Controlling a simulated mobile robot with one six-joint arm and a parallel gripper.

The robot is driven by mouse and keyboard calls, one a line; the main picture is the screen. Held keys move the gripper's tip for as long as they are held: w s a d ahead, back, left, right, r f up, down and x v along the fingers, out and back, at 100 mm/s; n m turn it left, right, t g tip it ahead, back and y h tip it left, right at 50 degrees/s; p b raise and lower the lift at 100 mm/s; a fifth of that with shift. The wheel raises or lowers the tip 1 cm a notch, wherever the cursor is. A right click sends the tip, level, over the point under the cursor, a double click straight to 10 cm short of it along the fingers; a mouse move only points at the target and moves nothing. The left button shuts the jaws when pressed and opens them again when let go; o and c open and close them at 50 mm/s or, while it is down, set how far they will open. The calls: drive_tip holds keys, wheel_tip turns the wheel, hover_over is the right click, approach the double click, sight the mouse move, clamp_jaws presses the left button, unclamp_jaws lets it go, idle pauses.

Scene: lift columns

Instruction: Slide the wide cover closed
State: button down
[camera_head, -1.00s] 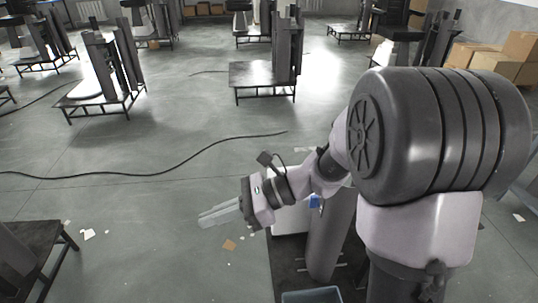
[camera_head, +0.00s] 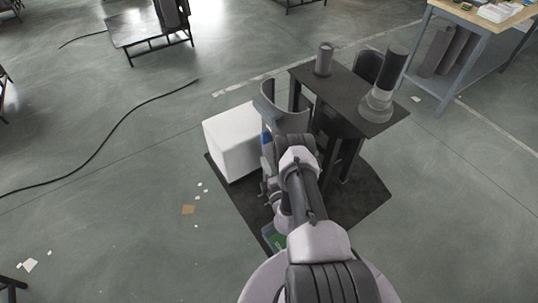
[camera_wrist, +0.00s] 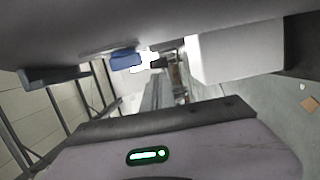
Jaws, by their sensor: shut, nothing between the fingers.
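A curved grey panel (camera_head: 296,100), which looks like the wide cover, stands upright beside the dark bench in the head view. A small blue part (camera_head: 266,138) shows just below it, and a blue block (camera_wrist: 125,61) shows in the wrist view. A broad grey surface (camera_wrist: 150,18) fills the top of the wrist view; I cannot tell whether it is the cover. My gripper (camera_wrist: 157,88) is shut and empty, with its fingers pointing below that surface. My own arm hides the fingertips in the head view, and contact with the cover cannot be made out.
A white box (camera_head: 234,140) stands left of the panel on a dark mat (camera_head: 362,197). The dark bench (camera_head: 340,90) carries a short cylinder (camera_head: 323,60) and a tilted column part (camera_head: 386,82). A workbench (camera_head: 480,18) stands at the back right. Floor to the left is mostly clear.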

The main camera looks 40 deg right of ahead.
drive_tip(key=w+d+b, duration=0.2)
drive_tip(key=w+d, duration=0.1)
drive_tip(key=d, duration=0.2)
drive_tip(key=shift+w, duration=0.35)
drive_tip(key=shift+d+b, duration=0.25)
drive_tip(key=shift+b, duration=0.05)
drive_tip(key=d+b, duration=0.5)
drive_tip(key=d, duration=0.6)
drive_tip(key=shift+s+d+r+b, duration=0.15)
drive_tip(key=shift+s+d+b, duration=0.15)
drive_tip(key=shift+s, duration=0.05)
